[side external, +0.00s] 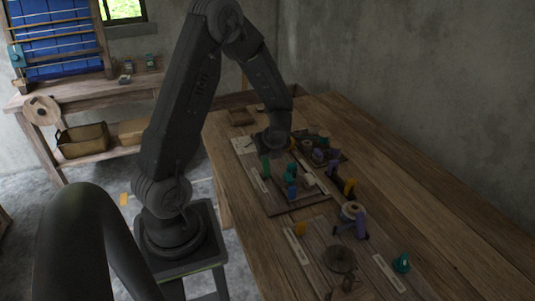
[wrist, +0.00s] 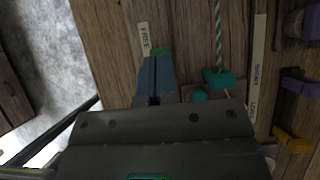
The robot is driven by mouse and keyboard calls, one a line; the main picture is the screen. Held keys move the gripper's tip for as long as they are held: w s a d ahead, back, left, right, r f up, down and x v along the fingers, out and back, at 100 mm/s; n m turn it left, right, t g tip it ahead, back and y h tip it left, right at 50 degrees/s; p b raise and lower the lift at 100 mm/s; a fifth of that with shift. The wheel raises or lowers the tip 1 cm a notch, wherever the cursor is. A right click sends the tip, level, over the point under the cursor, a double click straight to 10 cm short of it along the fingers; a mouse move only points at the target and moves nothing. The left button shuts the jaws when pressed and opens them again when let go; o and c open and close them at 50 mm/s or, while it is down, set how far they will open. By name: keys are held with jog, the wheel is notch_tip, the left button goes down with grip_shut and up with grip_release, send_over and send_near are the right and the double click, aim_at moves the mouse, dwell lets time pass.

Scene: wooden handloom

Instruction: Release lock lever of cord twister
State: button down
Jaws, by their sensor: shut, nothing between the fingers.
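The cord twister appears to be part of the board (side external: 290,212) on the bench; I cannot tell its exact outline. A green upright piece (side external: 266,166), possibly the lock lever, stands near the board's left side. In the wrist view a green edge (wrist: 161,51) shows just beyond my fingertips, beside a label (wrist: 145,38) reading "FREE". My gripper (wrist: 155,62) is shut and empty, right by this green piece; I cannot tell whether they touch. A teal part (wrist: 218,79) with a green-and-white twisted cord (wrist: 218,35) lies to the right.
A label strip (wrist: 257,60) reads "SHORT" and "LONG". Purple (wrist: 300,86) and yellow (wrist: 292,140) levers stand further right. The bench's right side is bare.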

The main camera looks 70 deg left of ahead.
jog(key=shift+r, duration=0.1)
jog(key=v, duration=1)
jog(key=shift+a+r, duration=0.15)
jog(key=shift+a, duration=0.1)
jog(key=s+d+r+n+t+h, duration=0.2)
jog(key=s+d+r+n, duration=0.15)
jog(key=d+n, duration=0.35)
jog(key=s+d+r+n+t+h, duration=0.25)
jog(key=d+r+n, duration=0.25)
jog(key=d, duration=0.3)
jog(key=s+d+r+n+t+h, duration=0.1)
jog(key=s+d+r+n+h, duration=0.1)
jog(key=s+d+r+n, duration=0.35)
jog(key=m+g+y, duration=0.6)
jog(key=m+y, duration=0.9)
jog(key=m, duration=0.3)
send_near(266, 161)
jog(key=shift+n+t, duration=0.25)
jog(key=x, duration=0.7)
jog(key=shift+s+a, duration=0.1)
jog(key=shift+a, duration=0.15)
